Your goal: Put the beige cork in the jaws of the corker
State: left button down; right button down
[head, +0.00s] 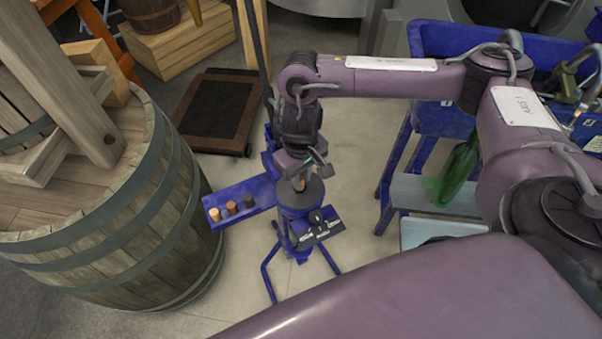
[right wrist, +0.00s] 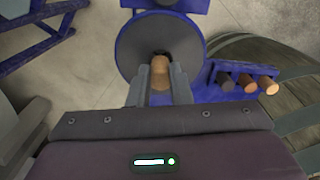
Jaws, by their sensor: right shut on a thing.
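The corker (head: 300,203) is a blue stand with a round dark grey top plate; the plate (right wrist: 137,45) fills the upper middle of the right wrist view, with a dark opening at its centre. My right gripper (head: 297,174) is over this plate, pointing down. My left gripper is not in view.
A blue tray (head: 262,189) on the corker's left holds an orange-tan, a brown and a dark cork. A large barrel (head: 160,225) stands at left. A green bottle (head: 458,172) and a blue bin (head: 440,42) are at right. Floor between corker and bin is clear.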

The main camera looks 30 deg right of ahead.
jog(key=shift+f+b, duration=0.4)
jog(key=shift+f, duration=0.7)
dwell(0.3)
jog(key=c, duration=1.3)
grip_release()
jog(key=shift+o, duration=0.2)
notch_tip(320, 180, up, 8)
jog(key=p, duration=0.2)
jog(key=shift+f, duration=0.15)
